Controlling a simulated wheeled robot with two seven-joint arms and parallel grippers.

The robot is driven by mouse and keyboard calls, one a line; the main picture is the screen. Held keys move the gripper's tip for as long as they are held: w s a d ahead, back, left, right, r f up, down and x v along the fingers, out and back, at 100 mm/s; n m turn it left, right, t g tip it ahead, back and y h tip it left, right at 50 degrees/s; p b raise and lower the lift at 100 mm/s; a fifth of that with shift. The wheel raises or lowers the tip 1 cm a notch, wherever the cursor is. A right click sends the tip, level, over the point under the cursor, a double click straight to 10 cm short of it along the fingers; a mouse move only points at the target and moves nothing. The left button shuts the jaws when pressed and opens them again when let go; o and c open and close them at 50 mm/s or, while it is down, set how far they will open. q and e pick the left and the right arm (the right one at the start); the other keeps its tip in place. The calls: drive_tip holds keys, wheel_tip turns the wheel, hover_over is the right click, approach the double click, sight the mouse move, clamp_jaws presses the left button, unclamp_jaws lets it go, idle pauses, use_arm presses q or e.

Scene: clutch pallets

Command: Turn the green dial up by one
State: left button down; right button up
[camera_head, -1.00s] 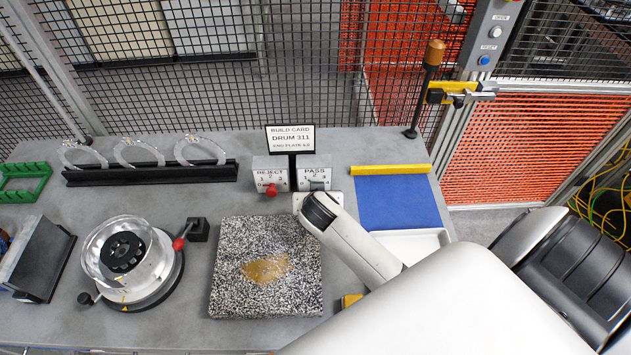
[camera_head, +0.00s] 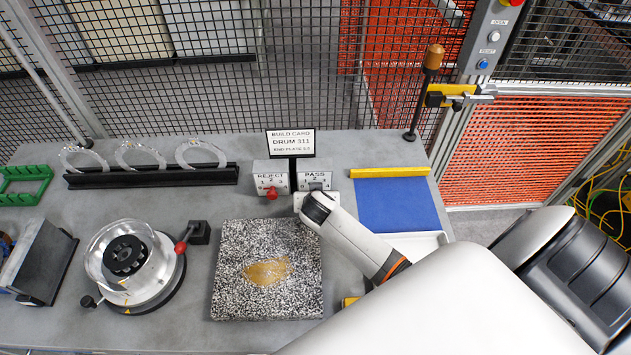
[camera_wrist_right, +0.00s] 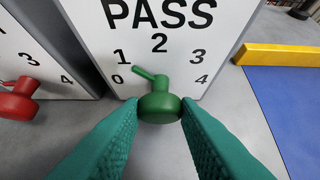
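The green dial (camera_wrist_right: 160,106) sits on the front of the white PASS box (camera_wrist_right: 92,28), with numbers 0 to 4 around it. Its pointer leans up and left, closest to the 1. My right gripper (camera_wrist_right: 160,118) has a teal finger on each side of the knob, with no clear gap; it appears shut on it. In the head view the PASS box (camera_head: 314,178) stands at the back middle, and my right wrist hides the dial and fingers. My left gripper is not in view.
The REJECT box (camera_head: 270,178) with a red dial (camera_wrist_right: 20,98) stands close on the left. A build card (camera_head: 291,144) stands behind. A blue mat (camera_head: 396,205) with a yellow bar lies right; a speckled block (camera_head: 240,240) lies in front.

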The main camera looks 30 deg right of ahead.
drive_tip(key=shift+c, duration=0.4)
drive_tip(key=shift+s+d+m+t+y, duration=0.15)
drive_tip(key=shift+m+t+y, duration=0.5)
drive_tip(key=shift+y, duration=0.25)
drive_tip(key=shift+s+d+f+m+t+y, duration=0.15)
drive_tip(key=shift+m+t+y, duration=0.3)
drive_tip(key=shift+t+y, duration=0.3)
drive_tip(key=shift+d+f+m+t+y+b, duration=0.15)
drive_tip(key=shift+m+t+y+b, duration=0.2)
drive_tip(key=shift+y+b, duration=0.3)
drive_tip(key=shift+m+t+y+b, duration=0.35)
drive_tip(key=shift+m+y+b, duration=0.05)
drive_tip(key=shift+m, duration=0.05)
